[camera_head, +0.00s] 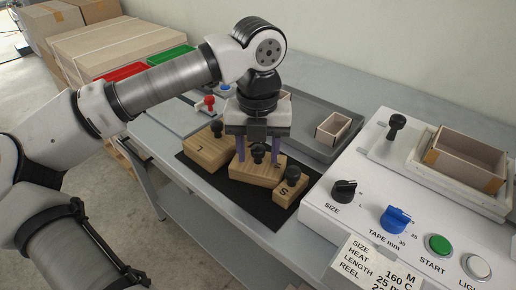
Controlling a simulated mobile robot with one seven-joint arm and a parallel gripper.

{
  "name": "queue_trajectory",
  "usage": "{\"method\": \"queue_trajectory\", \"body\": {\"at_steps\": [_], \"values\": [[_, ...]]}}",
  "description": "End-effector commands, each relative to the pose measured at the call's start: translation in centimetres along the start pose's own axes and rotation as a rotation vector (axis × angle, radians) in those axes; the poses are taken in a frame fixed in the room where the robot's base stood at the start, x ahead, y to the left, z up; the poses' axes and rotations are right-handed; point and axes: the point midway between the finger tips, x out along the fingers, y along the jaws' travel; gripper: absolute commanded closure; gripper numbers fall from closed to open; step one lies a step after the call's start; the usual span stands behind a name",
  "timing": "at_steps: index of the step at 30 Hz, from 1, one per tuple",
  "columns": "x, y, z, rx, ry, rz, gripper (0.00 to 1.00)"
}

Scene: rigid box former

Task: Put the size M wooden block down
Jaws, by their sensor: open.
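The size M wooden block (262,180) rests on the black mat (238,205), between the larger block marked L (205,152) and the smaller block marked S (287,194). A black knob (258,157) stands on top of the M block. My gripper (259,159) is directly above the block, pointing down, with its purple fingers apart on either side of the knob. The fingers look clear of the knob. They partly cover the block's top face and its letter is hard to read.
The white machine panel (330,212) with knobs and buttons stands close on the right. A grey tray (312,112) holding a small open box (332,129) lies behind the blocks. A red-handled part (208,103) stands behind the L block. The mat's front is bare.

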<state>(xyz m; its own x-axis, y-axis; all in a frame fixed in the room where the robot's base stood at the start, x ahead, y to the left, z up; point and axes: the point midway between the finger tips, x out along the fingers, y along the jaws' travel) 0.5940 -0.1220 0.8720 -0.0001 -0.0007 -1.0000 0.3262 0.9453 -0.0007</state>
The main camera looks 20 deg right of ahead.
Motion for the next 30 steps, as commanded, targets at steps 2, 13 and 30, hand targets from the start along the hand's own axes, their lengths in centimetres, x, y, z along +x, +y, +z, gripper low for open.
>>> {"method": "queue_trajectory", "body": {"at_steps": [2,13,30], "values": [[-0.4,0.0,0.0,0.0,0.0,0.0,0.53],[-7.2,0.0,0.1,-0.002,-0.003,0.002,0.53],[-12.3,0.0,0.0,0.0,0.001,0.0,0.53]]}}
